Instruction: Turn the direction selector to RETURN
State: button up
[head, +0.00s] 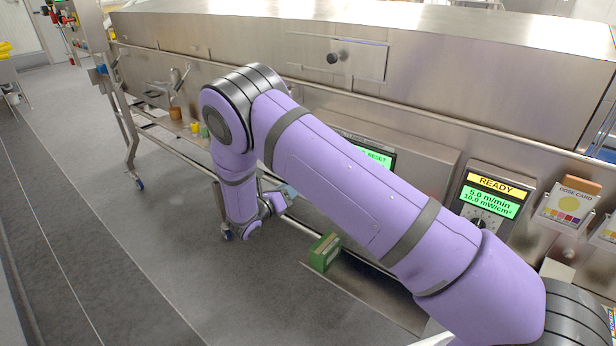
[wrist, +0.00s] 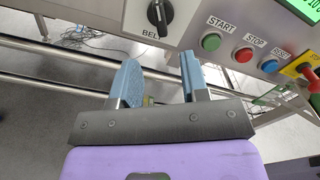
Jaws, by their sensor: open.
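A black rotary selector knob (wrist: 158,13) with a white pointer line is at the top of the wrist view, on a grey control panel. The label below it reads "BEL" and is partly covered; the upper part is cut off, so its setting cannot be read. My gripper (wrist: 160,62) is open and empty, its two blue fingers apart, below the knob in the picture and not touching it. In the head view my gripper (head: 287,192) is small beside the machine, and my arm hides most of this panel.
Right of the knob are a green START button (wrist: 211,42), a red STOP button (wrist: 243,55), a blue RESET button (wrist: 270,66) and a red knob on yellow (wrist: 305,71). A metal rail runs below. A READY display (head: 490,195) and a green box (head: 325,252) stand right of my gripper.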

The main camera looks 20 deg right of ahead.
jog(key=x, duration=0.9)
jog(key=shift+w+d, duration=0.2)
jog(key=shift+d, duration=0.1)
grip_shut()
